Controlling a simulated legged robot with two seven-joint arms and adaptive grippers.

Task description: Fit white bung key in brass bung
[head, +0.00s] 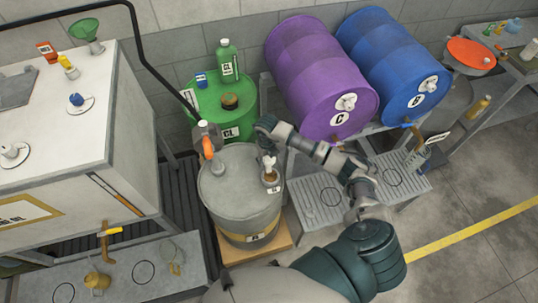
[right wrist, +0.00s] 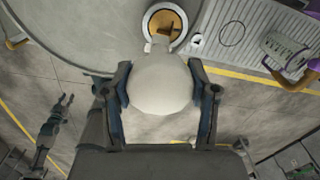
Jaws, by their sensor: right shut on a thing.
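The brass bung (head: 271,178) is on the top of the grey drum (head: 227,188), near its right edge. In the right wrist view, the brass bung (right wrist: 164,25) shows as a brown-gold disc in a pale ring. My right gripper (head: 267,150) is above that side of the drum, shut on the white bung key (head: 268,161). In the right wrist view, the white bung key (right wrist: 160,85) is a pale rounded body between the two fingers (right wrist: 162,95). Its narrow end overlaps the near edge of the bung's ring; I cannot tell whether they touch.
A purple drum (head: 318,72) and a blue drum (head: 387,60) lie on a rack. A white-topped tank (head: 60,110) is at left.

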